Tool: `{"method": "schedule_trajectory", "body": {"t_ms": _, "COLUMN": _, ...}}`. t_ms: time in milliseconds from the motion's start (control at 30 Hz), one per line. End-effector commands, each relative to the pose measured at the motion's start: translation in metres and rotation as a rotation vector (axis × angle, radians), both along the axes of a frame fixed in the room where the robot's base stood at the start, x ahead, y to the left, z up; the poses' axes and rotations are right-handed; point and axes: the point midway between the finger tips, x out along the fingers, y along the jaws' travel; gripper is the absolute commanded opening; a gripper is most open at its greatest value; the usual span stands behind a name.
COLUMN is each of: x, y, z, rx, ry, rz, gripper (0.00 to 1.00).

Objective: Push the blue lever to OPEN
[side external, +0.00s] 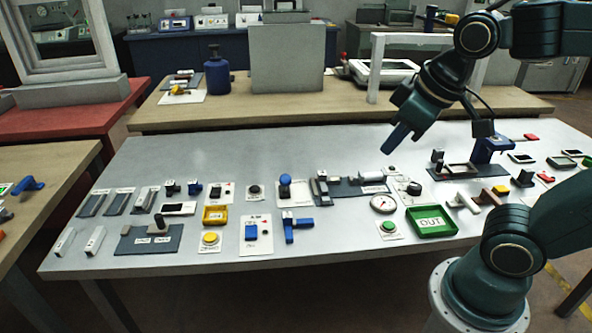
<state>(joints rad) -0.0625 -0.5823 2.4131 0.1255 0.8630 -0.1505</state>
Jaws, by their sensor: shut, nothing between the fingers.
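Another blue handle (28,185) is on the wooden table at the far left, and I cannot tell which of the two the task names. My gripper (391,149) is shut and empty, pointing down and left. It is in the air above the back of the grey table, apart from both blue handles.
A blue-knobbed device (285,181) stands behind the blue part. A round gauge (383,204) and a green DUT tray (432,221) are to the right.

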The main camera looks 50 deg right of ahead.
Motion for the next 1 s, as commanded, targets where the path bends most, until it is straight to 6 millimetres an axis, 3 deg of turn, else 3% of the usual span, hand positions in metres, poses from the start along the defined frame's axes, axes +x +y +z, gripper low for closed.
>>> {"method": "schedule_trajectory", "body": {"t_ms": 467, "x": 0.09, "y": -0.006, "z": -0.013, "rx": -0.244, "ry": 0.125, "rz": 0.184, "gripper": 0.0}}
{"method": "schedule_trajectory", "body": {"t_ms": 1000, "x": 0.179, "y": 0.009, "z": -0.061, "rx": -0.567, "ry": 0.301, "rz": 0.425, "gripper": 0.0}}
